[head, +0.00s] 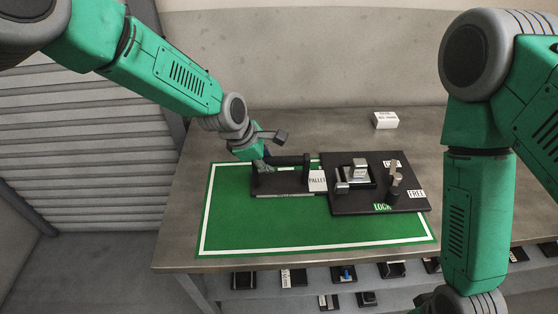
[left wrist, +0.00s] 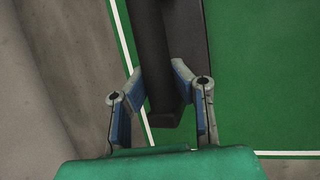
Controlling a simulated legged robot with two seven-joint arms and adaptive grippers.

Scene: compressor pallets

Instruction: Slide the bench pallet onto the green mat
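The bench pallet is a black plate (head: 345,204) with metal fittings, joined on its left to a black frame with a bar handle (head: 288,160) and a white PALLET label (head: 317,181). The handle part and the plate's left portion lie over the green mat (head: 290,228); the plate's right end reaches the mat's right side. My left gripper (head: 258,152) is at the handle's left end. In the left wrist view its blue-padded fingers (left wrist: 160,75) close on both sides of the handle bar (left wrist: 152,40). My right gripper is out of view.
A small post (head: 396,180) stands on the plate near the FREE and LOCK labels. A white block (head: 385,120) sits at the back of the grey bench (head: 460,140). Small items lie on a lower shelf (head: 310,300). The mat's left and front areas are clear.

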